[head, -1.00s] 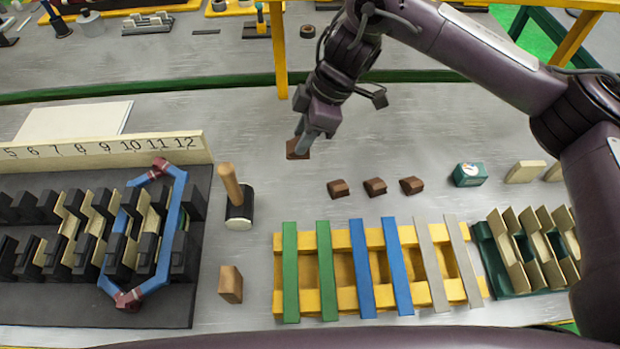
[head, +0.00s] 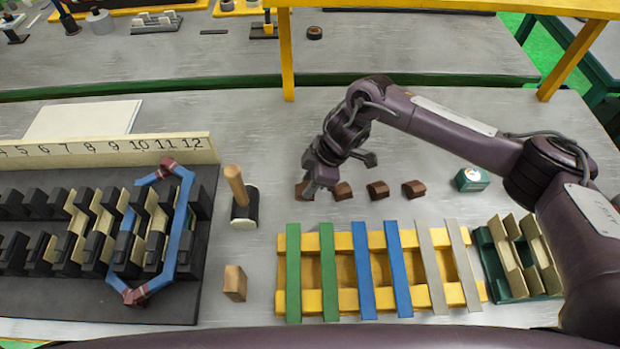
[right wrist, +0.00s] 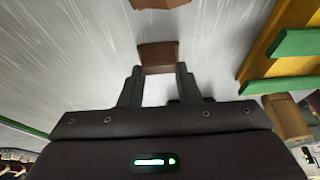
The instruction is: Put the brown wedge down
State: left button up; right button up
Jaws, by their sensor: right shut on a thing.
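My right gripper (head: 309,192) is low over the grey table, shut on a brown wedge (head: 301,190) at the left end of a row of similar wedges. In the right wrist view the held wedge (right wrist: 158,56) sits between the fingertips (right wrist: 159,72). Whether its underside touches the table cannot be told. The other brown wedges lie to its right: one close beside the gripper (head: 343,191), one in the middle (head: 378,190) and one at the right (head: 414,188). My left gripper is not in view.
A yellow rack (head: 345,241) with green, blue and grey strips lies in front of the wedges. A mallet (head: 241,200) and a wooden block (head: 235,283) are to the left, beside the dark slotted stator (head: 190,310) with a blue coil (head: 183,225). A green timer box (head: 471,180) is to the right.

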jog(key=shift+f, duration=0.15)
jog(key=o, duration=1)
jog(key=shift+r, duration=0.2)
jog(key=b+v, duration=0.2)
jog(key=v, duration=1)
